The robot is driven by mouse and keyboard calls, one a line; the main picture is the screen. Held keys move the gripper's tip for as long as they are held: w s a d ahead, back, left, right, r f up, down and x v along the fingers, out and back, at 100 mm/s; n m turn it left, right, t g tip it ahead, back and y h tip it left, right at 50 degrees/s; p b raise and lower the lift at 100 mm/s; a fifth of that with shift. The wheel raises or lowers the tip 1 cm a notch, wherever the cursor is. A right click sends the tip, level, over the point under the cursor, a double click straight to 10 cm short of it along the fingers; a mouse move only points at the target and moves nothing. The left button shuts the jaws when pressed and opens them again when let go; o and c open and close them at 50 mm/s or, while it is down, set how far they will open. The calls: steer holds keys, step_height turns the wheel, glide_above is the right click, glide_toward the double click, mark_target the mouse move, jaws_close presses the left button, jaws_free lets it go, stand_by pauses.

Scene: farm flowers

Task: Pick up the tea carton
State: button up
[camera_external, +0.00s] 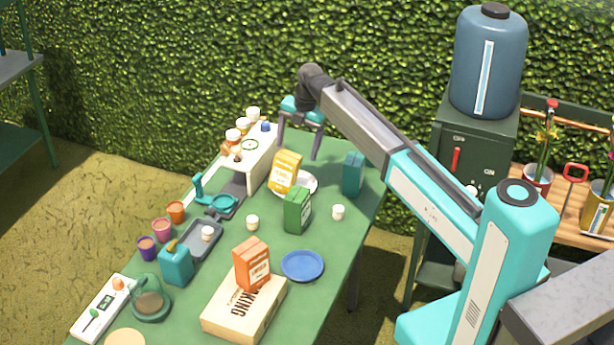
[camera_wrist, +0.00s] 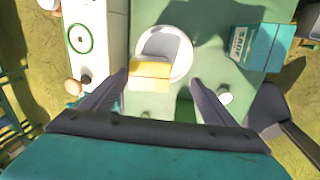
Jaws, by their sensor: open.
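Several cartons stand on the green table, and I cannot tell from their labels which is the tea carton. A yellow carton (camera_external: 286,172) stands on a white plate (camera_external: 308,183). A green carton (camera_external: 297,211) stands nearer, a teal carton (camera_external: 353,173) to the right, and an orange carton (camera_external: 252,264) on a cardboard box. My gripper (camera_external: 301,146) is open and empty above the table's far end, fingers pointing down. In the wrist view the yellow carton (camera_wrist: 149,75) appears between the fingertips, apart from them; the teal carton (camera_wrist: 262,47) lies to the right.
A white dispenser (camera_external: 262,158) with several jars on top stands left of the plate. A blue plate (camera_external: 302,265) and the cardboard box (camera_external: 243,308) are nearer. Small white cups (camera_external: 338,212) stand about. A dark cabinet with a blue tank (camera_external: 488,65) stands right of the table.

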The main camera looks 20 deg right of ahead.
mark_target(286, 167)
steer(key=shift+a+r, duration=0.25)
steer(key=shift+a, duration=1)
steer(key=shift+f, duration=0.15)
steer(key=shift+w+a+f+p, duration=0.2)
steer(key=shift+f+p, duration=0.1)
steer(key=shift+f, duration=1.05)
steer(key=shift+w+a+f+p, duration=0.15)
steer(key=shift+w+f+p, duration=0.15)
steer(key=shift+f, duration=1.1)
steer(key=shift+w+a+f+p, duration=0.2)
steer(key=shift+f+p, duration=0.1)
steer(key=shift+f, duration=1.05)
steer(key=shift+f, duration=0.1)
steer(key=shift+w+a+f+p, duration=0.15)
steer(key=shift+f+p, duration=0.45)
steer(key=shift+f, duration=0.65)
steer(key=shift+w+f+p, duration=0.2)
steer(key=shift+f+p, duration=0.35)
steer(key=shift+f, duration=0.65)
steer(key=c, duration=1.2)
